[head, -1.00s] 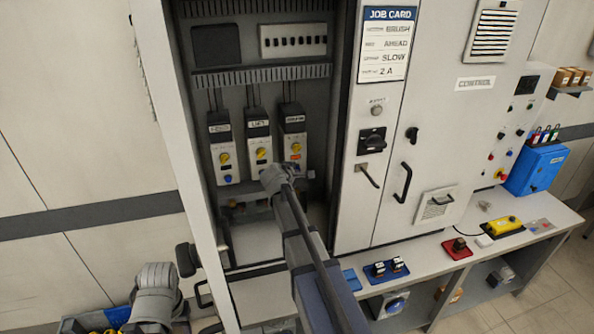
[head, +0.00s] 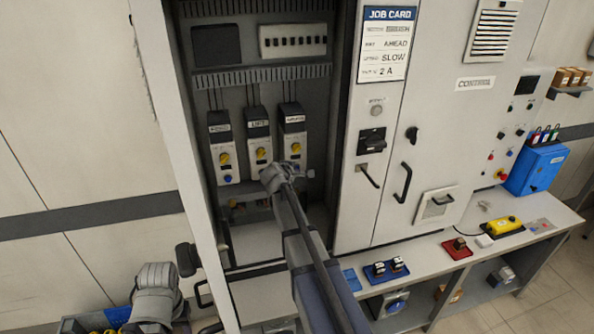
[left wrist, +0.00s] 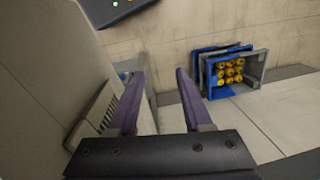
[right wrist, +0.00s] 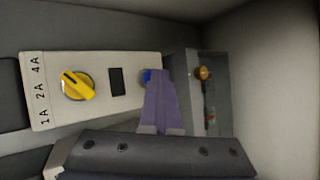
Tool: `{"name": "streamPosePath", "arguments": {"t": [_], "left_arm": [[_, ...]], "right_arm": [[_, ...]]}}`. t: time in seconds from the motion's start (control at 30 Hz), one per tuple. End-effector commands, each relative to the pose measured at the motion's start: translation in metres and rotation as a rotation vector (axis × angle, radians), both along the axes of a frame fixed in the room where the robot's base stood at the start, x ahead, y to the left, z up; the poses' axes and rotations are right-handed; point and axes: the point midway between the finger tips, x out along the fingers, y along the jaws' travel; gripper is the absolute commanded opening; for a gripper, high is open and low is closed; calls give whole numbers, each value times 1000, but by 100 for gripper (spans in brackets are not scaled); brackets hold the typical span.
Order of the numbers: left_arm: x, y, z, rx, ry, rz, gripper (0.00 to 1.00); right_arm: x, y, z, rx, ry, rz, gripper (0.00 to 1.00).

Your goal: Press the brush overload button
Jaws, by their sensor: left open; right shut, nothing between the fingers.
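Three overload units hang in a row in the open cabinet: left (head: 224,155), middle (head: 259,145) and right (head: 293,140), each with a yellow knob; their name labels are too blurred to read surely. My right gripper (head: 284,172) is at the foot of the right unit. In the right wrist view my right gripper (right wrist: 158,76) is shut and empty, its tips at a blue button (right wrist: 146,77) and partly covering it. The button is beside a dark window (right wrist: 117,81) and the yellow knob (right wrist: 77,85), marked 1A, 2A, 4A. My left gripper (left wrist: 160,85) is open and empty.
A job card (head: 387,43) hangs on the cabinet front. The cabinet side wall (head: 185,150) and door edge (head: 345,150) bound the opening. A bench (head: 440,255) with switches and a yellow pendant (head: 503,226) is at the right. A blue crate (left wrist: 228,72) shows in the left wrist view.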

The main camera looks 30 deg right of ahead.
Motion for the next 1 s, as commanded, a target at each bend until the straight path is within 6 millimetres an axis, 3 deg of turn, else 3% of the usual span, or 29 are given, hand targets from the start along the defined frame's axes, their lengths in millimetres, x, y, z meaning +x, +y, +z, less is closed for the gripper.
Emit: {"name": "streamPosePath", "arguments": {"t": [0.27,0.67,1.0], "left_arm": [[0,0,0,0,0,0,50],[0,0,0,0,0,0,50],[0,0,0,0,0,0,50]], "right_arm": [[-14,4,0,0,-1,1,0],[-16,4,0,0,0,0,0],[-43,11,0,0,0,0,0]]}}
